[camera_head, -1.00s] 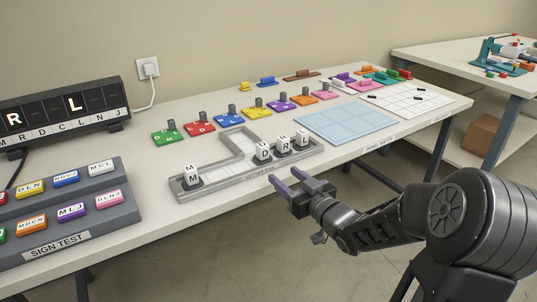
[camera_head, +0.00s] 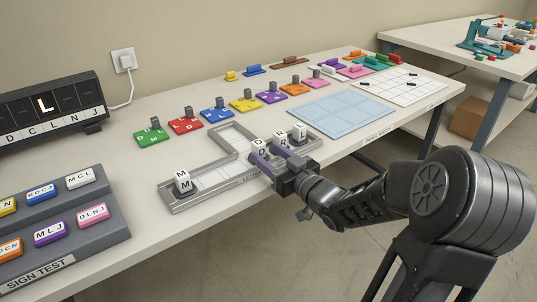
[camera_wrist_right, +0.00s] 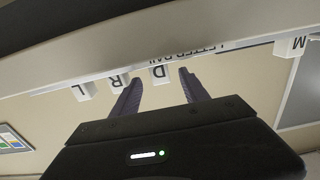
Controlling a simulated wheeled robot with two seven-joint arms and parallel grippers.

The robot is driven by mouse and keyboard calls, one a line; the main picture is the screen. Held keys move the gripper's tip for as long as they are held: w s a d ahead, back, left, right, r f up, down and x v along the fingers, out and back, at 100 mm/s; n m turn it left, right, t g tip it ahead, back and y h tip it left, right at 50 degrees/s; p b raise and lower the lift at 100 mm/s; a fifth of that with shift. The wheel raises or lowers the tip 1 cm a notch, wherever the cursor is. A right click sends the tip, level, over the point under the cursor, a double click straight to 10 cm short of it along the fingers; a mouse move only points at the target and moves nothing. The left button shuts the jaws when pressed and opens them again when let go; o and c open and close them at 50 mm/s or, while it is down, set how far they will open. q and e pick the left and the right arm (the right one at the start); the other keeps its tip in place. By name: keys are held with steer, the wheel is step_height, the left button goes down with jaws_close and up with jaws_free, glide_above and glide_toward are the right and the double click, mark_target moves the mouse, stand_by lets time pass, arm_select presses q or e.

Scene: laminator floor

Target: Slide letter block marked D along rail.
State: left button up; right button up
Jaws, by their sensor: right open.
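The grey letter rail (camera_head: 213,193) lies along the front of the table, with a side branch at the back. A white block marked D (camera_head: 259,146) stands in its right half. Blocks marked R (camera_head: 281,137) and L (camera_head: 299,131) stand to its right; a block marked M (camera_head: 183,180) stands at the left end. My right gripper (camera_head: 265,150) is open at the rail's front side, its purple fingers around the D block's position. In the right wrist view, which is upside down, the D block (camera_wrist_right: 159,73) shows between the spread fingertips; contact cannot be told. My left gripper is not shown.
A dark letter display (camera_head: 45,108) and a grey sign test rack (camera_head: 75,225) stand at the left. Several coloured tiles with grey handles, such as the green one (camera_head: 152,137), line up behind the rail. A pale blue panel (camera_head: 340,112) lies to the right.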

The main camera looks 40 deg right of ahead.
steer(key=shift+w+d, duration=0.1)
steer(key=shift+w, duration=3.8)
steer(key=shift+c, duration=0.4)
jaws_close()
